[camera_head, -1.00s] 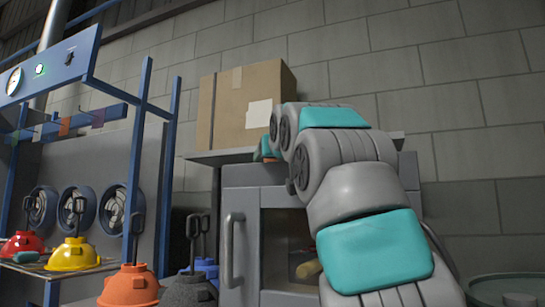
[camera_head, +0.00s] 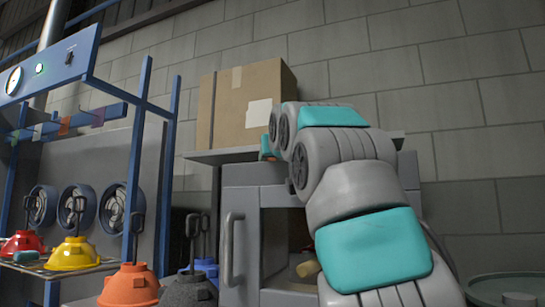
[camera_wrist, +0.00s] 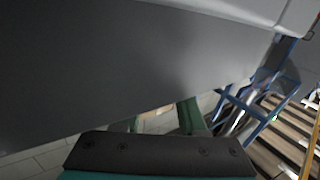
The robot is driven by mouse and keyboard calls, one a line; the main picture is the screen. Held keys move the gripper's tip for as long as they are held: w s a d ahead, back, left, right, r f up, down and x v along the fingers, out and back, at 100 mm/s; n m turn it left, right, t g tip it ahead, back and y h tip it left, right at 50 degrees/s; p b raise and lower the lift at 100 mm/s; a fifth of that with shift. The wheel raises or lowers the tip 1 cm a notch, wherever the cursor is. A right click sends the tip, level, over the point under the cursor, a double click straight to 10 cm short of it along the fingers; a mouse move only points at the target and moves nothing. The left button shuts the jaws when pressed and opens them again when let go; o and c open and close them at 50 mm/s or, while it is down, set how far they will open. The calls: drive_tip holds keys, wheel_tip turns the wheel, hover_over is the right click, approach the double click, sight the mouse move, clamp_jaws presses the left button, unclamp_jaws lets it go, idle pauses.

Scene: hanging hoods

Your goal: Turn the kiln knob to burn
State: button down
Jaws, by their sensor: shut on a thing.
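The kiln appears to be the grey box (camera_head: 238,195) in the middle of the head view, with a vertical handle (camera_head: 230,252) at its left front. My arm covers its right side. I cannot make out a knob or any burn marking in either view. My gripper (camera_wrist: 162,122) shows in the wrist view as a dark plate with greenish fingers beyond it. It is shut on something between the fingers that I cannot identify. A large grey surface (camera_wrist: 130,70) fills most of the wrist view, close above the gripper.
A cardboard box (camera_head: 243,105) sits on the shelf above the kiln. At left, a blue frame (camera_head: 130,190) carries a gauge panel (camera_head: 45,65). Colourful hoods, including a yellow one (camera_head: 73,254), stand below it.

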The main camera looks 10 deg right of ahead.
drive_tip(key=shift+a+r+m+h+p, duration=0.2)
drive_tip(key=shift+m+h+p, duration=0.4)
drive_tip(key=shift+h+p, duration=0.55)
drive_tip(key=shift+m+h+p, duration=0.35)
drive_tip(key=shift+m+p, duration=0.05)
drive_tip(key=shift+p, duration=0.25)
drive_tip(key=m+h+p, duration=0.1)
drive_tip(key=p, duration=0.1)
drive_tip(key=m+g+h+p, duration=0.1)
drive_tip(key=h+p, duration=0.1)
drive_tip(key=shift+w+a+r+g, duration=0.1)
drive_tip(key=shift+a+g, duration=0.15)
drive_tip(key=shift+g, duration=0.05)
drive_tip(key=shift+w+a+f+m+g+h+p, duration=0.1)
drive_tip(key=shift+a+f+m+g+h+p, duration=0.05)
drive_tip(key=shift+m+g+h+p, duration=0.65)
drive_tip(key=shift+w+a+f+m+g+h+p, duration=0.2)
drive_tip(key=shift+m+h, duration=0.4)
drive_tip(key=shift+h, duration=0.5)
drive_tip(key=shift+m+g+h, duration=0.3)
drive_tip(key=shift+h, duration=0.1)
drive_tip(key=shift+c, duration=2.4)
unclamp_jaws()
